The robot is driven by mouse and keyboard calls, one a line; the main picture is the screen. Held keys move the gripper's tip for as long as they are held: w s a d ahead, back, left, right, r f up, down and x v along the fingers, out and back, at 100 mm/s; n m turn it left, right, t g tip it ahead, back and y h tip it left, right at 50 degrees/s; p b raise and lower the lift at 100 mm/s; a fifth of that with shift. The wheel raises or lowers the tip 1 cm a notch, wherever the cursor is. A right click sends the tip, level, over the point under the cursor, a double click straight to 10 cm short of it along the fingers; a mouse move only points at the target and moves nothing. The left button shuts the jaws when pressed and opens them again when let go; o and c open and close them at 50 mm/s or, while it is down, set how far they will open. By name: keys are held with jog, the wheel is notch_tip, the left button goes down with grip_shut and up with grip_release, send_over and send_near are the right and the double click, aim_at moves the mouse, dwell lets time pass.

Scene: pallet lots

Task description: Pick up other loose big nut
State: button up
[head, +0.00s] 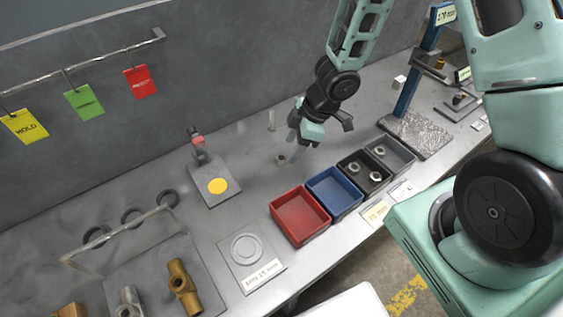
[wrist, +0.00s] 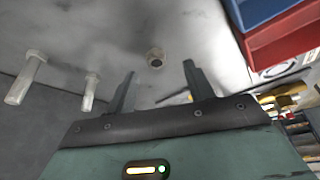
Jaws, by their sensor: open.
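A loose big nut (head: 281,158) lies on the grey bench, left of the bins and below my gripper in the head view. Other nuts sit in the black bin (head: 350,181) and the grey bin (head: 403,154).
Blue (head: 343,210) and red (head: 320,237) bins stand along the front edge. Two bolt-like pieces (wrist: 88,92) are left of the nut in the wrist view. A plate with a yellow disc (head: 218,186) lies left. A blue post (head: 413,85) rises right.

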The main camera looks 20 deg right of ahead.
aim_at(281, 157)
jog(key=x, duration=0.1)
jog(key=b+x, duration=0.1)
jog(key=x, duration=0.1)
jog(key=b+x, duration=0.1)
jog(key=x, duration=0.1)
jog(key=shift+w+a+r, duration=0.1)
jog(key=shift+w, duration=0.3)
jog(key=shift+r, duration=0.1)
jog(key=c, duration=1.1)
jog(key=shift+r, duration=0.15)
